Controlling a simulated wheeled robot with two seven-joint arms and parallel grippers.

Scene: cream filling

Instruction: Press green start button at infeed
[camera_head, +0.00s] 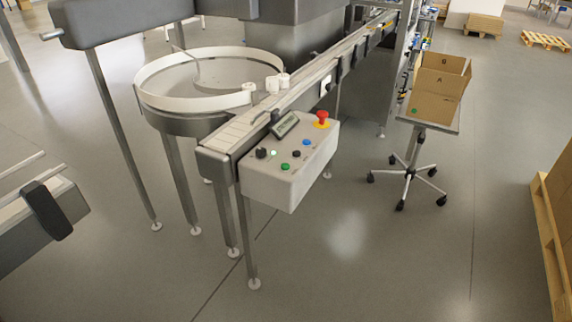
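The control box (293,182) is a pale grey box fixed to the near end of the conveyor, in the middle of the head view. A green button (285,167) sits on its top panel near the front edge. A small bright green-white light (273,153) shows just behind it. Black knobs, a blue button (306,142), a small display (285,125) and a red emergency stop (322,118) on a yellow base share the panel. Neither of my grippers is in view. Nothing covers the green button.
A conveyor (345,50) runs back to the right from a round turntable (205,114) holding several white containers. A cardboard box (440,86) stands on a wheeled stand at right. Floor (370,265) before the control box is clear.

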